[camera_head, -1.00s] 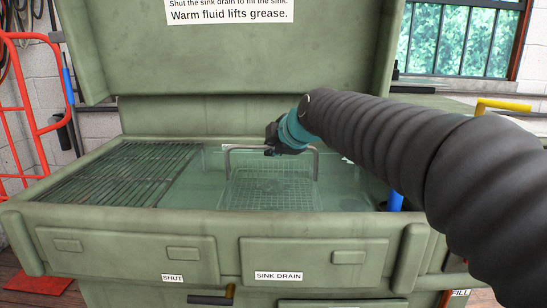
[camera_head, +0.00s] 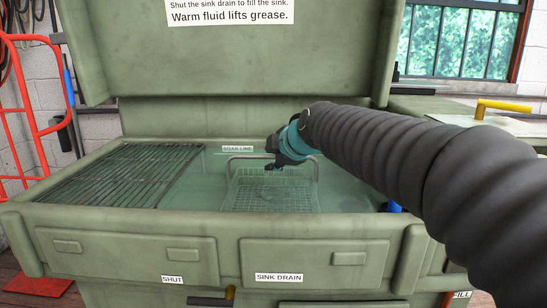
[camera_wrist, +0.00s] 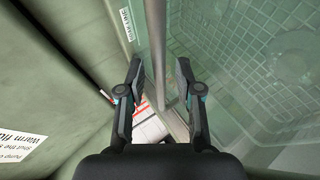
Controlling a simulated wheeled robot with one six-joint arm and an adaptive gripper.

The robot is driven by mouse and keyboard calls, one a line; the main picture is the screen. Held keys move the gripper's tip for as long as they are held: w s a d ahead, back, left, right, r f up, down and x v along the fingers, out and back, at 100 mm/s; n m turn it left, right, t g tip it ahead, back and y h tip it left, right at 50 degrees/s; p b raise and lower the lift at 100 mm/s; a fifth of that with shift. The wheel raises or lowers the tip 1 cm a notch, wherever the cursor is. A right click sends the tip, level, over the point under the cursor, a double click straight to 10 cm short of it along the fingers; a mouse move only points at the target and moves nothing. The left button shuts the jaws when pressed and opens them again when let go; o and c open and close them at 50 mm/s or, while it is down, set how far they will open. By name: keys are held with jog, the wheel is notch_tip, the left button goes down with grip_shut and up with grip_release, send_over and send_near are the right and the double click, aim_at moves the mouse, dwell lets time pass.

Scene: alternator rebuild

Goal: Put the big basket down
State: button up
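The big basket (camera_head: 275,200) is a wire mesh basket sitting low in the clear greenish fluid of the sink, at the centre of the head view. Its tall grey handle (camera_head: 240,158) rises above the fluid. In the wrist view, its mesh (camera_wrist: 265,45) lies to the right. My gripper (camera_head: 276,166) is at the handle's top bar. In the wrist view, my gripper (camera_wrist: 160,66) has its two fingers spread, with the handle bar (camera_wrist: 158,45) between them and gaps on both sides. Whether the basket rests on the sink floor is hard to tell through the fluid.
The green washer's lid (camera_head: 230,60) stands open behind the sink. A dark slatted rack (camera_head: 120,175) fills the sink's left side. A "soak line" label (camera_head: 238,149) is on the back wall. A blue item (camera_head: 394,207) stands at the right end.

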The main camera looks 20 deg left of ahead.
jog(key=b+v, duration=0.1)
jog(key=v, duration=1.1)
jog(key=shift+r, duration=0.1)
